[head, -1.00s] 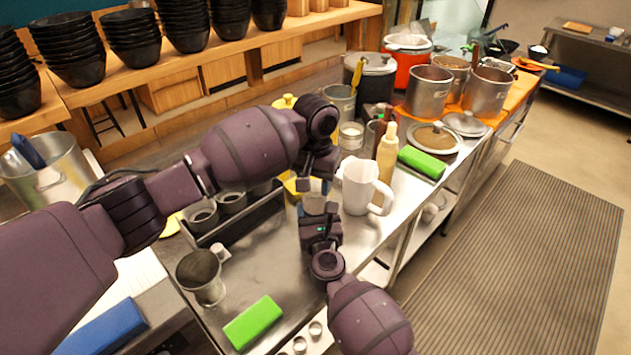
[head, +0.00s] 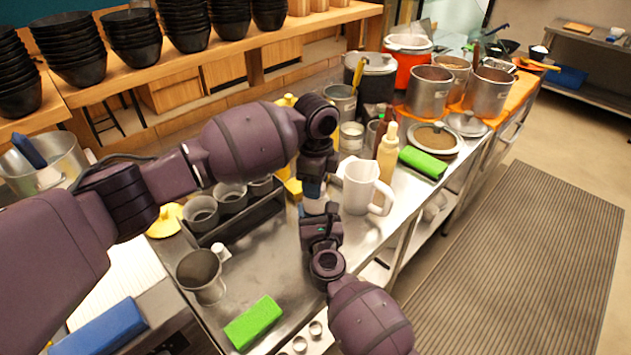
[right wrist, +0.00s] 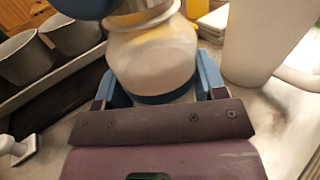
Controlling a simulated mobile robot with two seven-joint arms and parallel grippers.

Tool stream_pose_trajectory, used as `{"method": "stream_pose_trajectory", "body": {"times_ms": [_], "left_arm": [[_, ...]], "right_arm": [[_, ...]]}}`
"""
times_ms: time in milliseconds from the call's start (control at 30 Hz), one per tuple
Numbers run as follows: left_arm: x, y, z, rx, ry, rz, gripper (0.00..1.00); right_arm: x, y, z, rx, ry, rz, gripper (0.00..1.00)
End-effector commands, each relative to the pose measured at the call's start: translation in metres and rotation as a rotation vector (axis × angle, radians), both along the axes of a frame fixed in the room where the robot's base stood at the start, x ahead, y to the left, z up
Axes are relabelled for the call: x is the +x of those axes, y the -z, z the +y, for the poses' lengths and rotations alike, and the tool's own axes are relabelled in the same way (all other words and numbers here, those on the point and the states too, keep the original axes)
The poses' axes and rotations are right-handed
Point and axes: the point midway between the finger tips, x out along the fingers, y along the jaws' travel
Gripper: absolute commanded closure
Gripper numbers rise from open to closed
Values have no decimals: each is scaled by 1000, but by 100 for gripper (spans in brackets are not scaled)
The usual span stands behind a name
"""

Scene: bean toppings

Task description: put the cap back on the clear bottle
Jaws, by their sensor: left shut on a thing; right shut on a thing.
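The clear bottle (head: 315,207) stands between my two grippers in the head view, mostly hidden by them. In the right wrist view its rounded, cloudy body (right wrist: 150,62) fills the middle. My right gripper (head: 318,220) is shut on the bottle, with its blue fingers on either side of the body. My left gripper (head: 313,188) is directly above the bottle's top, pointing down. It is shut on the cap, which its fingers largely hide. Whether the cap touches the bottle's neck cannot be told.
A white pitcher (head: 360,187) stands close to the right of the bottle. A black rack with metal cups (head: 230,197) is to the left. A metal cup (head: 202,275) and a green block (head: 253,322) are on the counter in front. A tan squeeze bottle (head: 387,155) stands behind the pitcher.

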Motion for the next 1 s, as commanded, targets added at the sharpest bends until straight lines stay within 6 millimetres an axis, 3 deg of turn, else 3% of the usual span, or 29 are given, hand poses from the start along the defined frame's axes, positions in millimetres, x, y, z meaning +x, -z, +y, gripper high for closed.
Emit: {"method": "stream_pose_trajectory", "body": {"times_ms": [1000], "left_arm": [[1, 0, -2, 0, 1484, -1, 77]], "right_arm": [[0, 0, 0, 0, -1, 0, 100]]}}
